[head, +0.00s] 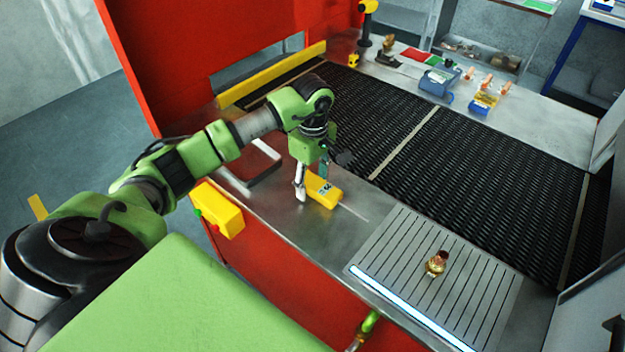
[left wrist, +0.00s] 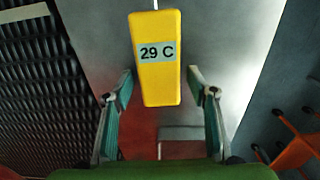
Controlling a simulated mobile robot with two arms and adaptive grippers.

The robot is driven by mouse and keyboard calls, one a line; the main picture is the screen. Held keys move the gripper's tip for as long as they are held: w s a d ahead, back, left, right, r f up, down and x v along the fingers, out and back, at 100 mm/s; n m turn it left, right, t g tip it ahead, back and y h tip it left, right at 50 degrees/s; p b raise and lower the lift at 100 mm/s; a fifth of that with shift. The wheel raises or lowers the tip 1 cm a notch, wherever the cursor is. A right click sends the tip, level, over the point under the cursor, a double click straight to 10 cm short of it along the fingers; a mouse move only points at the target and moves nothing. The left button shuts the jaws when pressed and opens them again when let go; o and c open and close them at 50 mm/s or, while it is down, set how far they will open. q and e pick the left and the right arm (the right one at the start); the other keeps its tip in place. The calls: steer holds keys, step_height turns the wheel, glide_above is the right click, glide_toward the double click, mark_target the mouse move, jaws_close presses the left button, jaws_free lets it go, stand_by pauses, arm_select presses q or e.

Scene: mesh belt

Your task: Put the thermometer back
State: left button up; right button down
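The yellow thermometer (head: 325,194) lies on the metal ledge beside the mesh belt, its thin probe pointing right. In the left wrist view the thermometer (left wrist: 158,75) shows a display reading 29 C. My left gripper (head: 312,183) is open above its near end, pointing down. In the wrist view its two fingers are spread to either side of the thermometer's lower end, with gaps; contact is not visible. A grey square frame (head: 262,180) is on the ledge to the left. My right gripper is not in view.
A yellow control box (head: 217,209) is mounted at the ledge's front edge. A slatted plate (head: 480,280) to the right bears a small brass fitting (head: 437,263). The dark mesh belt (head: 480,165) runs behind. Blue bins (head: 438,82) and a yellow scanner on a stand (head: 368,8) are on the far ledge.

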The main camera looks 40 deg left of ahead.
arm_select(q)
steer(key=shift+r, duration=0.25)
steer(key=shift+w+r, duration=0.1)
steer(key=shift+r, duration=0.15)
step_height(320, 180, up, 11)
steer(key=b, duration=0.3)
steer(key=shift+r, duration=0.2)
